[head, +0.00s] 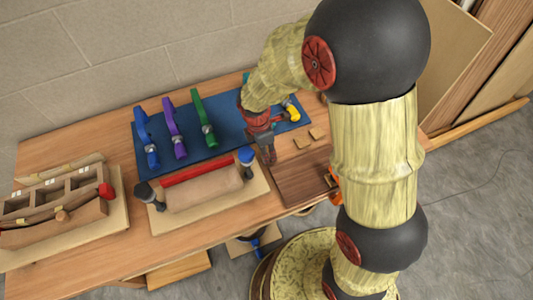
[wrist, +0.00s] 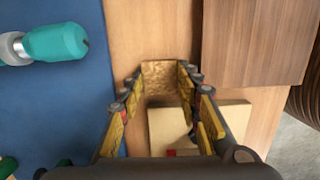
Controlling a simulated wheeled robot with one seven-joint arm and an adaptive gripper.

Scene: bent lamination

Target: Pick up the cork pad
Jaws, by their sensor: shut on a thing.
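In the wrist view, the cork pad (wrist: 161,75), a small speckled tan square, sits between the tips of my gripper (wrist: 160,82). Both fingers are closed against its sides. In the head view my gripper (head: 269,160) points down by the right end of the blue mat, behind the clamped form. The held pad cannot be made out there.
A blue mat (head: 215,145) holds blue, purple and green clamps. A clamped form on a pale board (head: 190,222) stands in front. A brown wooden board (head: 300,180) lies at right. A teal-handled tool (wrist: 55,43) lies on the mat. A wooden tool caddy (head: 60,200) is at left.

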